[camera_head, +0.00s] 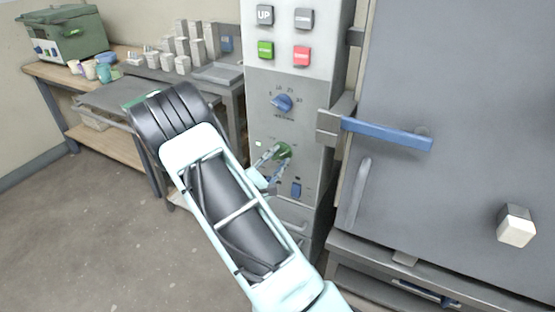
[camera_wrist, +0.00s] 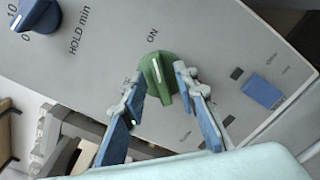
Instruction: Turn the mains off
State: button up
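A green rotary knob (camera_head: 284,151) sits on the grey control panel. In the wrist view the knob (camera_wrist: 157,72) has a raised ridge roughly in line with the ON label above it. Another label to its left is partly hidden by a finger. My gripper (camera_head: 269,167) is at the panel in front of the knob. In the wrist view my gripper (camera_wrist: 159,82) is open, with one blue-padded finger on each side of the knob. The fingers stand apart from the ridge; whether they touch the knob's rim I cannot tell.
A blue rocker switch (camera_wrist: 262,91) is right of the knob. A blue dial (camera_head: 282,103) and several push buttons are above it. A large grey door with a blue handle (camera_head: 387,134) stands to the right. A bench with cups (camera_head: 182,64) is at the left.

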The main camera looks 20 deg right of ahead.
grip_shut()
jog(key=shift+r+n, duration=0.1)
jog(key=shift+n, duration=0.2)
jog(key=shift+a+r+n+p, duration=0.1)
jog(key=shift+n+p, duration=0.75)
jog(key=shift+n, duration=0.15)
jog(key=n+p, duration=0.3)
jog(key=n, duration=0.2)
jog(key=shift+w+r, duration=0.1)
jog(key=shift+w, duration=0.05)
jog(key=n+p, duration=0.3)
jog(key=n, duration=0.2)
jog(key=shift+w+a+n+p, duration=0.1)
jog(key=shift+a+n+p, duration=0.05)
jog(key=shift+n+p, duration=0.25)
jog(key=shift+w+f+n+p, duration=0.15)
jog(key=shift+n+p, duration=0.35)
jog(key=shift+n, duration=0.65)
jog(key=shift+s+f+n+p, duration=0.1)
jog(key=shift+n+p, duration=0.4)
jog(key=shift+n, duration=0.65)
